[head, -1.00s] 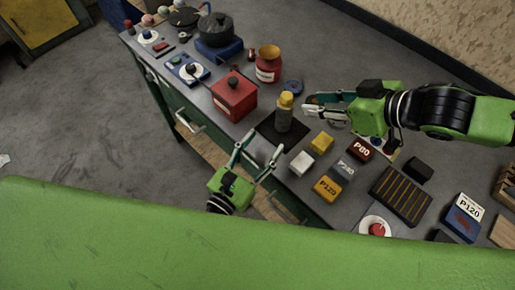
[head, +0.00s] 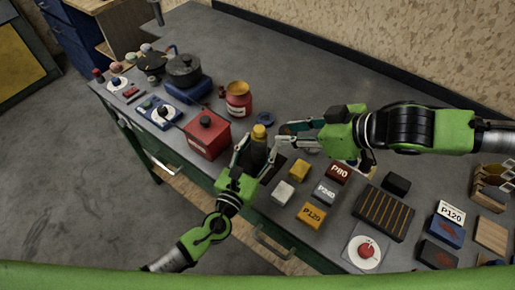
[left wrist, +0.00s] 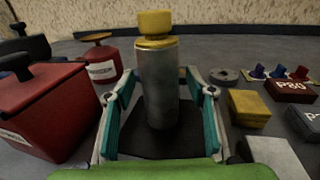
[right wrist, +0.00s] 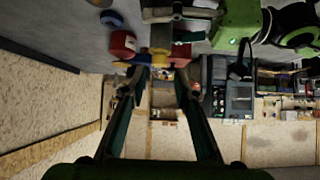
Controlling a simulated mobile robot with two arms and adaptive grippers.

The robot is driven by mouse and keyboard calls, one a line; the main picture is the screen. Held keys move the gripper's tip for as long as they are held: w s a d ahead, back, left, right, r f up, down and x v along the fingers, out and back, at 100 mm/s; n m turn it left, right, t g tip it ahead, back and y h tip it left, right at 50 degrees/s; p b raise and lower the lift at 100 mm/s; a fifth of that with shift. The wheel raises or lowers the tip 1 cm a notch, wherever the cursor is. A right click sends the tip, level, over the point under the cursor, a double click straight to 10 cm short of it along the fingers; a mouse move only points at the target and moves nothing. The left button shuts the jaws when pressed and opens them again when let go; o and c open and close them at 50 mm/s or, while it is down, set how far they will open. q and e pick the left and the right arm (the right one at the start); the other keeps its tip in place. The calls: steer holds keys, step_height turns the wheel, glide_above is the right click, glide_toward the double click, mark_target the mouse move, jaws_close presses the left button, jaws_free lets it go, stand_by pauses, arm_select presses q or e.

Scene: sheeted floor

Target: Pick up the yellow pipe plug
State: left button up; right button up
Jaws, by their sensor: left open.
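The yellow pipe plug (head: 259,131) sits on top of an upright grey metal cylinder (left wrist: 157,85) standing on a black mat (left wrist: 146,141). The plug also shows at the top of the left wrist view (left wrist: 155,22). My left gripper (head: 257,156) is open, with its fingers on either side of the cylinder, below the plug; gaps show on both sides. My right gripper (head: 284,136) is open, just right of the plug in the head view. In the right wrist view, a yellow part, apparently the plug (right wrist: 161,38), lies just beyond its fingertips (right wrist: 162,72).
A red box (head: 206,136) and a red jar (head: 239,101) stand left of the cylinder. A yellow block (head: 299,169), a white block (head: 283,193) and labelled blocks such as P80 (head: 338,173) lie to the right.

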arm_select(q)
jaws_close()
arm_select(e)
steer(key=o, duration=0.4)
steer(key=shift+a, duration=0.1)
steer(key=s+a+n+y, duration=0.3)
steer(key=s+a+y, duration=0.1)
steer(key=a, duration=1)
steer(key=a+r+m+t+y, duration=0.3)
steer(key=a+r+t, duration=0.2)
steer(key=a+r, duration=0.25)
steer(key=w+d+m+t+h, duration=0.3)
steer(key=d+m+t+h, duration=0.25)
steer(key=d+t, duration=0.2)
steer(key=m+h, duration=0.4)
steer(key=h, duration=0.3)
glide_toward(260, 133)
steer(key=shift+n+g, duration=0.25)
steer(key=shift+g, duration=0.2)
steer(key=w, duration=0.3)
steer(key=w+a, duration=0.1)
steer(key=w, duration=0.1)
steer(key=shift+w+r, duration=0.3)
steer(key=shift+r, duration=0.1)
steer(key=shift+w+a+f, duration=0.1)
steer(key=shift+w+a, duration=0.1)
steer(key=shift+w, duration=1.25)
steer(key=shift+w+a, duration=0.15)
steer(key=shift+w, duration=1.25)
